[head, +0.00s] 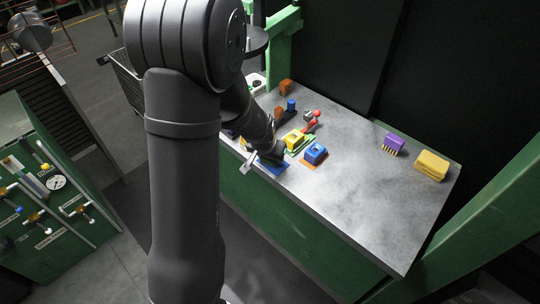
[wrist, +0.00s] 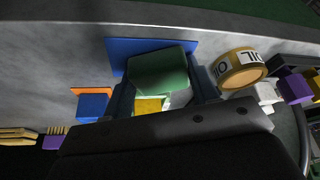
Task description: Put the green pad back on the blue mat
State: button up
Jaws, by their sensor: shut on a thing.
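In the wrist view the green pad (wrist: 158,72) is a thick block between the two fingers of my gripper (wrist: 162,84), which is shut on it. The pad overlaps the blue mat (wrist: 118,50), a flat sheet lying near the bench edge. I cannot tell whether the pad touches the mat. In the head view my gripper (head: 268,157) is low over the front edge of the bench. A corner of the blue mat shows beside it in the head view (head: 280,169). The pad is hidden there by my arm.
The grey bench (head: 370,200) holds a blue block (head: 316,153) on an orange mat, and a yellow block (head: 292,138) on a green mat. A tan OIL roll or can (wrist: 240,69) stands close right of the gripper. A purple brush (head: 393,143) and yellow sponge (head: 431,164) lie right.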

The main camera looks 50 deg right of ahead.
jog(key=shift+a+f, duration=0.1)
jog(key=shift+f, duration=0.15)
jog(key=o, duration=1.1)
jog(key=shift+f, duration=0.1)
jog(key=shift+s, duration=0.1)
jog(key=shift+s+r, duration=0.1)
jog(key=shift+r, duration=0.4)
jog(key=v, duration=1.1)
jog(key=shift+a+r, duration=0.2)
jog(key=shift+r, duration=0.1)
